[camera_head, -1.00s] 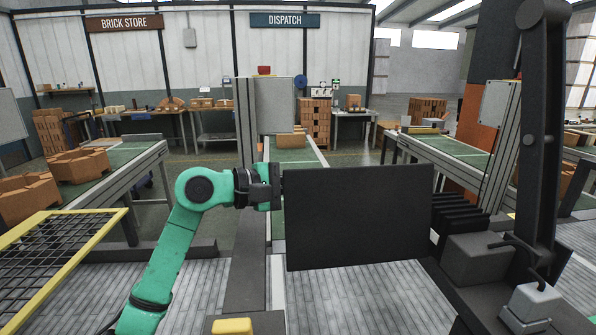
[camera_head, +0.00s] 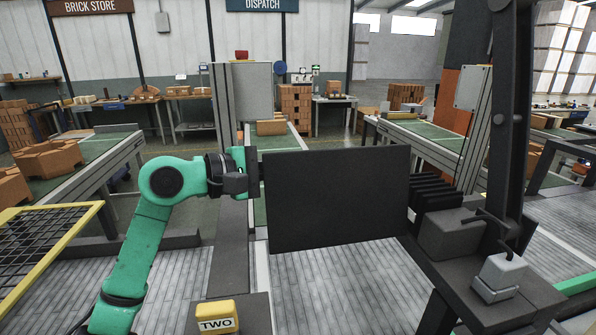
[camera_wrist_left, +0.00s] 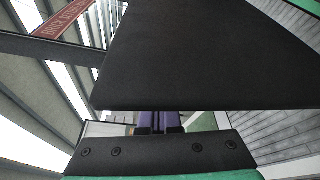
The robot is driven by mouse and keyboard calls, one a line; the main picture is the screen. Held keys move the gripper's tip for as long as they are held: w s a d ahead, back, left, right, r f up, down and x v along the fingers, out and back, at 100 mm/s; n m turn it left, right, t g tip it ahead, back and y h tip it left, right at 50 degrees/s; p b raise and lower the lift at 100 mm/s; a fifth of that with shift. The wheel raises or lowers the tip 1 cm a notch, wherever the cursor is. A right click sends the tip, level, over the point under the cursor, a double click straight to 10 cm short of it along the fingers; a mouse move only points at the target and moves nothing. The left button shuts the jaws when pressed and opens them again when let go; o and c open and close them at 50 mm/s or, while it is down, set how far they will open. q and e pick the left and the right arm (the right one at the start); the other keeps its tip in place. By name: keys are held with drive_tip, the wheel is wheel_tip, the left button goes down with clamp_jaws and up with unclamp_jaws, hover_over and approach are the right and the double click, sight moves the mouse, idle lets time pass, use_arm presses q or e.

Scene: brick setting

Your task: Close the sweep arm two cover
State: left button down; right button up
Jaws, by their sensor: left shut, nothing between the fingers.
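The cover appears to be the flat black panel (camera_head: 338,200), standing upright in the middle of the head view. Its right edge is beside black ribbed parts (camera_head: 436,193) of the machine. My left gripper (camera_head: 256,172), on the green arm, is shut and empty at the panel's left edge. I cannot tell whether it touches the panel. In the left wrist view the panel (camera_wrist_left: 200,55) fills much of the upper picture, just beyond the gripper's bolted black plate. A yellow block marked TWO (camera_head: 217,316) sits at the bottom. My right gripper is out of view.
A tall dark upright arm (camera_head: 511,130) and grey blocks (camera_head: 460,232) stand to the right of the panel. A yellow-framed mesh guard (camera_head: 45,245) is at the left. Green conveyors (camera_head: 85,165) and brick stacks (camera_head: 295,107) are behind. The grey plank floor (camera_head: 330,290) below the panel looks clear.

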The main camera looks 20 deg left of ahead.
use_arm(q)
drive_tip(key=shift+d, duration=0.1)
drive_tip(key=s+d+m+b, duration=0.1)
drive_tip(key=s+m+b, duration=0.1)
drive_tip(key=b, duration=0.1)
drive_tip(key=s+d+r+m+t+h+b, duration=0.1)
drive_tip(key=s+m+b, duration=0.1)
drive_tip(key=b, duration=0.1)
drive_tip(key=s+d+r+m+b, duration=0.1)
drive_tip(key=s+d+m+b, duration=0.1)
drive_tip(key=b, duration=0.1)
drive_tip(key=shift+s+r, duration=0.1)
drive_tip(key=shift+s, duration=0.15)
drive_tip(key=s+d+f+m+t+h+b, duration=0.1)
drive_tip(key=s+d+m+b, duration=0.3)
drive_tip(key=s+m+b, duration=0.1)
drive_tip(key=shift+s+h, duration=0.4)
drive_tip(key=shift+s, duration=0.35)
drive_tip(key=shift+d, duration=0.1)
